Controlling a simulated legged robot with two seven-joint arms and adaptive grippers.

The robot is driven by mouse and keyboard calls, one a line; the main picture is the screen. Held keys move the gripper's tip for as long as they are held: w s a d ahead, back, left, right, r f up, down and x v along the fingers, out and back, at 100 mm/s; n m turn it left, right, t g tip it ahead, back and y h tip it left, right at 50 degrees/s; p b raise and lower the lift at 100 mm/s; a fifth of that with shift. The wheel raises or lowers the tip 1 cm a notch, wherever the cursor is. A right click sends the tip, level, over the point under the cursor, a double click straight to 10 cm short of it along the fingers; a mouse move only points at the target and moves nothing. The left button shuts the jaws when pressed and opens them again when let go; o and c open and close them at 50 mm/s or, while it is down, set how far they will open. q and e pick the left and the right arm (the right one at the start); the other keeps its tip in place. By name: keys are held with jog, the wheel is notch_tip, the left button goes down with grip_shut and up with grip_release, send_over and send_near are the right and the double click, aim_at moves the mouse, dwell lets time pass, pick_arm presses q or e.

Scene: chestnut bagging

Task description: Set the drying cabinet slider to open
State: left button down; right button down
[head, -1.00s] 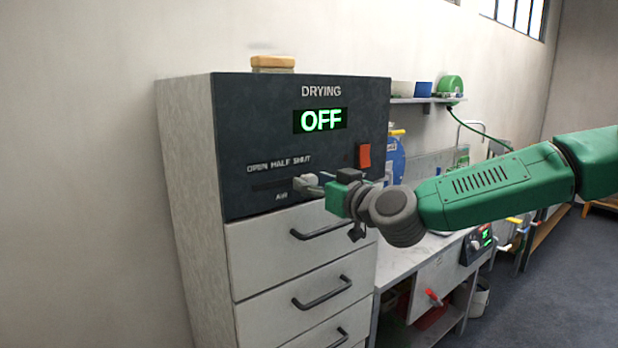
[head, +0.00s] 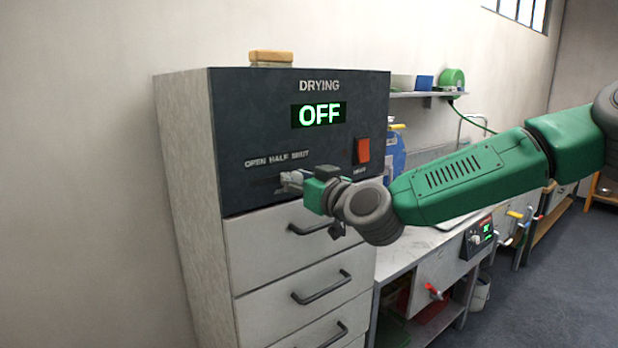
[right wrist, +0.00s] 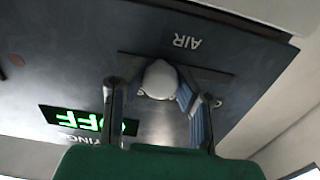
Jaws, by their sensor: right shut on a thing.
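The drying cabinet (head: 185,190) has a dark front panel with a green OFF display (head: 319,115). Below it are the words OPEN, HALF and SHUT above a dark slot. My right gripper (head: 290,181) is at this slot, about under HALF, and mostly hides the slider in the head view. In the right wrist view, the pale rounded slider knob (right wrist: 160,80) sits between the two fingers of my right gripper (right wrist: 158,92), which is shut on it. My left gripper is not in view.
A red switch (head: 363,151) is on the panel right of my gripper. Drawer handles (head: 320,224) stick out below the panel. A wooden-topped block (head: 271,57) lies on top of the cabinet. A workbench (head: 405,265) stands to the right.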

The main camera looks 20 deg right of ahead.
jog(key=s+a, duration=0.1)
jog(key=a, duration=0.4)
jog(key=s+a, duration=0.1)
jog(key=a, duration=0.1)
jog(key=shift+s+a, duration=0.2)
jog(key=shift+s, duration=0.1)
jog(key=shift+w+d, duration=0.1)
jog(key=shift+d, duration=0.2)
jog(key=c, duration=1.3)
grip_release()
jog(key=shift+o, duration=0.4)
jog(key=shift+a, duration=0.3)
send_near(253, 182)
jog(key=shift+v, duration=2.45)
